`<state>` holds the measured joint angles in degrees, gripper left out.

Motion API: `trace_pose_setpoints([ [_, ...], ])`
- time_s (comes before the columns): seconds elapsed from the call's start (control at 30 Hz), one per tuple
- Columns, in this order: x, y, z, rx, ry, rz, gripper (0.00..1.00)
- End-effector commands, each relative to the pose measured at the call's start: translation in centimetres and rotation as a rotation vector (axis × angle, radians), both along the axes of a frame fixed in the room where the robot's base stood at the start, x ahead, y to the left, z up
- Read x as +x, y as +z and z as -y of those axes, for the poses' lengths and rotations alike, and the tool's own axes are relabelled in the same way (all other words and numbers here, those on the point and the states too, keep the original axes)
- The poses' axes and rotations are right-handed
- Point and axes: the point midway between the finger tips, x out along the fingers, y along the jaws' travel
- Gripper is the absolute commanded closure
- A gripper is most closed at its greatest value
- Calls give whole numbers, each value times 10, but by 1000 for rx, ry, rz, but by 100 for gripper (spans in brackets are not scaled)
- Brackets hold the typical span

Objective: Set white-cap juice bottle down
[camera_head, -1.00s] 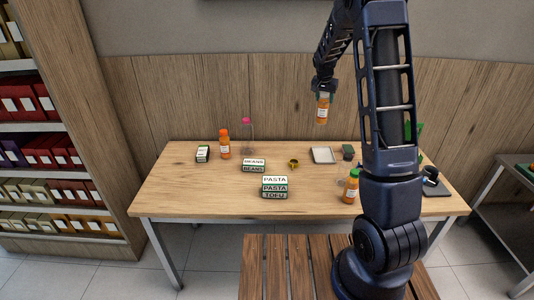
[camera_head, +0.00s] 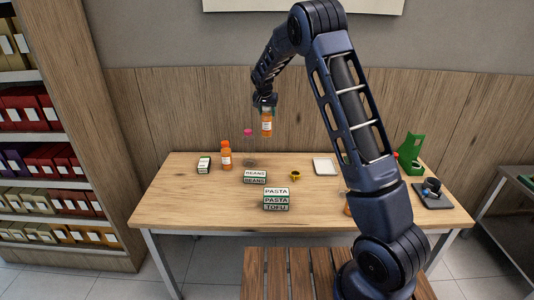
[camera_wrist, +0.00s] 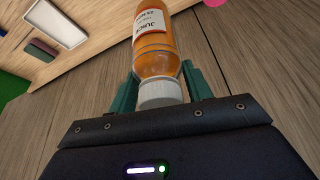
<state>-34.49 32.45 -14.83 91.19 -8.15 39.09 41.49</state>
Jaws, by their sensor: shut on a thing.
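My gripper (camera_head: 266,108) is shut on the white-cap juice bottle (camera_head: 266,124), an orange bottle with a white label. It holds the bottle in the air above the back of the wooden table (camera_head: 200,200), apart from the tabletop. In the wrist view the bottle (camera_wrist: 158,52) has its white cap (camera_wrist: 160,92) between the green fingers of my gripper (camera_wrist: 158,84). The bottle looks roughly upright in the head view. The bottle's base is cut off in the wrist view.
An orange-capped bottle (camera_head: 226,157) and a clear pink-capped bottle (camera_head: 248,150) stand at the back left. A green stand (camera_head: 411,155) is at right. The left front tabletop is clear.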

Motion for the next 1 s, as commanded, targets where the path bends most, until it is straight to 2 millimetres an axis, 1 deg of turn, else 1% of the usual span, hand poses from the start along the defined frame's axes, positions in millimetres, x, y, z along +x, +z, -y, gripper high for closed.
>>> trace_pose_setpoints([
  [0.03,-1,-12,1,-2,0,-4,98],
  [0.1,0,-27,1,-1,-1,-2,98],
  [0.4,0,-92,1,-2,0,-2,98],
  [0.5,0,-111,1,-2,-1,-1,98],
  [0.63,0,-128,1,-1,0,0,98],
  [0.87,0,-140,1,-1,0,0,98],
  [1.0,0,-157,1,-2,-1,-1,98],
])
